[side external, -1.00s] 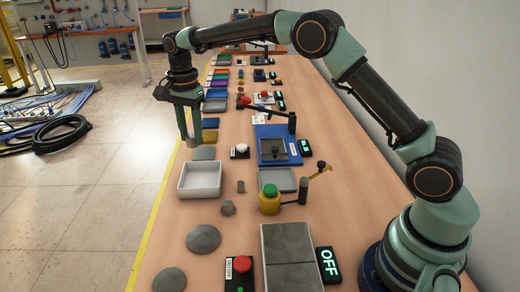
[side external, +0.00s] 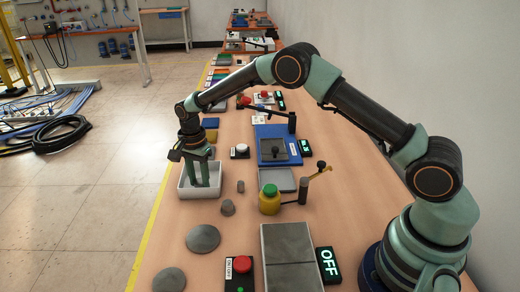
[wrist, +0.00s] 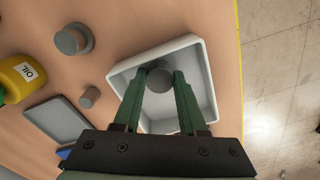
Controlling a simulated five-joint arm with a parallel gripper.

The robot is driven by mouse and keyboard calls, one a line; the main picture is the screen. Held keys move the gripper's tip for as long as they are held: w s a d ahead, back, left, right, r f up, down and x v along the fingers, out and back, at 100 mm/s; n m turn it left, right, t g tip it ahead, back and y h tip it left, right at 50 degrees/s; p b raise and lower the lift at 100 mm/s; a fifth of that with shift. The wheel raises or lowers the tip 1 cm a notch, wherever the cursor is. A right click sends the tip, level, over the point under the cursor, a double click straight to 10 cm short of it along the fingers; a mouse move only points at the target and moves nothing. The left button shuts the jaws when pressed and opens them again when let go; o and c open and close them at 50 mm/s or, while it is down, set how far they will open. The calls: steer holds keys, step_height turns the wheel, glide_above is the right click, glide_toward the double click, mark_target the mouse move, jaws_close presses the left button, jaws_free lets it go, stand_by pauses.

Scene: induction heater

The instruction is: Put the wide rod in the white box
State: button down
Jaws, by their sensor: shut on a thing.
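The white box (side external: 186,192) is an open, shallow square tray near the left table edge. My gripper (side external: 204,184) points down into its opening in the side view. In the wrist view, my gripper (wrist: 162,76) is shut on a grey round-ended rod (wrist: 160,84), which lies between the fingertips over the box (wrist: 206,72). The fingers hide the rod in the side view. I cannot tell whether the rod touches the box floor.
A stepped grey piece (side external: 228,208) and a small grey cylinder (side external: 241,187) stand right of the box. Further right are a yellow oil can (side external: 269,203) and a grey tray (side external: 277,180). A flat grey disc (side external: 203,238) lies in front of the box.

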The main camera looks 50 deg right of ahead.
steer(key=shift+f, duration=0.1)
steer(key=shift+c, duration=2.3)
jaws_free()
